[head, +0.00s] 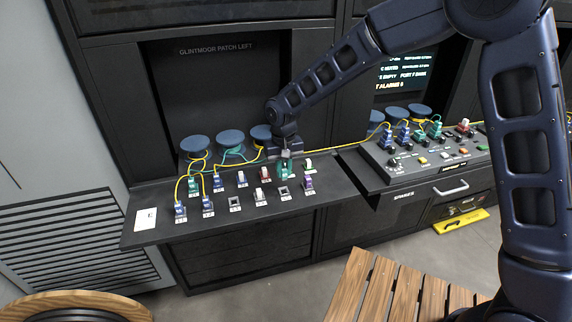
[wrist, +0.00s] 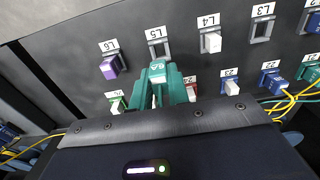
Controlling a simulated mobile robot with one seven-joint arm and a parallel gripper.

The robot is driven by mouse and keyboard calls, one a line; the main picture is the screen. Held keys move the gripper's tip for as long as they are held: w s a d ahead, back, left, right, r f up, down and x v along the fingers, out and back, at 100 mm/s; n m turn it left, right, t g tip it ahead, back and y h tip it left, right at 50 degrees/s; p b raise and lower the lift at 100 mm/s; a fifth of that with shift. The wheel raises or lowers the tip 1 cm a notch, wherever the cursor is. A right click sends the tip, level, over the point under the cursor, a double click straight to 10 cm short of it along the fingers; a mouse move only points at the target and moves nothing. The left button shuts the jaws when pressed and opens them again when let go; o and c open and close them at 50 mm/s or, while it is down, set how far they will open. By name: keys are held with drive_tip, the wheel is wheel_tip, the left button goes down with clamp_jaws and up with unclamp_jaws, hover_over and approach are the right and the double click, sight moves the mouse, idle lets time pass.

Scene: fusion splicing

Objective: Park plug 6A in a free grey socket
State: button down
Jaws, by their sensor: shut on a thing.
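Plug 6A is a green plug (head: 284,168) that hangs below my gripper (head: 285,152) over the back row of the left shelf. It shows in the wrist view (wrist: 158,72) with its 6A label facing the camera. My gripper is shut on it. I cannot tell whether the plug touches the panel. In the wrist view, grey socket L5 (wrist: 159,49) is empty just beyond the plug, and grey socket L3 (wrist: 262,31) is also empty. The same empty sockets show in the head view (head: 284,190) (head: 235,203).
L6 holds a purple plug (wrist: 112,66) and L4 a white plug (wrist: 210,42), flanking L5. Blue plugs (head: 180,209) with yellow cables stand at the shelf's left. Blue round spools (head: 195,144) stand behind. A console (head: 425,160) is at the right.

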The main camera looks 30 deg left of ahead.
drive_tip(key=shift+f, duration=2.5)
drive_tip(key=shift+f, duration=0.55)
drive_tip(key=c, duration=1.3)
unclamp_jaws()
drive_tip(key=shift+o, duration=0.2)
wheel_tip(320, 180, up, 11)
drive_tip(key=shift+f, duration=0.2)
drive_tip(key=shift+r, duration=0.15)
